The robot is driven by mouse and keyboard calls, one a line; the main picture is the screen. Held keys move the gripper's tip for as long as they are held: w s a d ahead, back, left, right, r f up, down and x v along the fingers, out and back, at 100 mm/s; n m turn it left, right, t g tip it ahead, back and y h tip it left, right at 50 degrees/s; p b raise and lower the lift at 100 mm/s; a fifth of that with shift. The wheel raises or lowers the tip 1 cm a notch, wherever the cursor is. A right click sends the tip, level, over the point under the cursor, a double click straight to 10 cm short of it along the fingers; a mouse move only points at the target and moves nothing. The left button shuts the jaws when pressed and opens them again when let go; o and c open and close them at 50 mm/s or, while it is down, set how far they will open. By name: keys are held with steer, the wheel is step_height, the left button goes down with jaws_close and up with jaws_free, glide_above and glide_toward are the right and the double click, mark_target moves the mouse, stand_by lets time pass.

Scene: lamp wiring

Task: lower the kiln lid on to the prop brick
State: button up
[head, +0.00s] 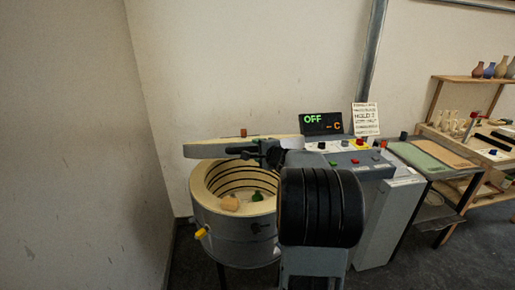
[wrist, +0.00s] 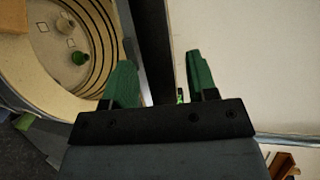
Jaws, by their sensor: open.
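The round kiln (head: 235,235) stands open at the top, with pots inside. Its pale lid (head: 215,149) is raised above the opening, seen nearly edge-on in the head view. My gripper (head: 262,152) is at the lid's front edge. In the wrist view my gripper (wrist: 160,80) is open, its green fingers on either side of a dark bar (wrist: 155,45); I cannot tell if they touch it.
A control cabinet (head: 385,225) with an OFF display (head: 322,123) stands to the right, and a shelf unit (head: 470,79) beyond. A wall is close on the left.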

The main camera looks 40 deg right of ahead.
steer(key=shift+w+f, duration=0.1)
steer(key=shift+w, duration=0.3)
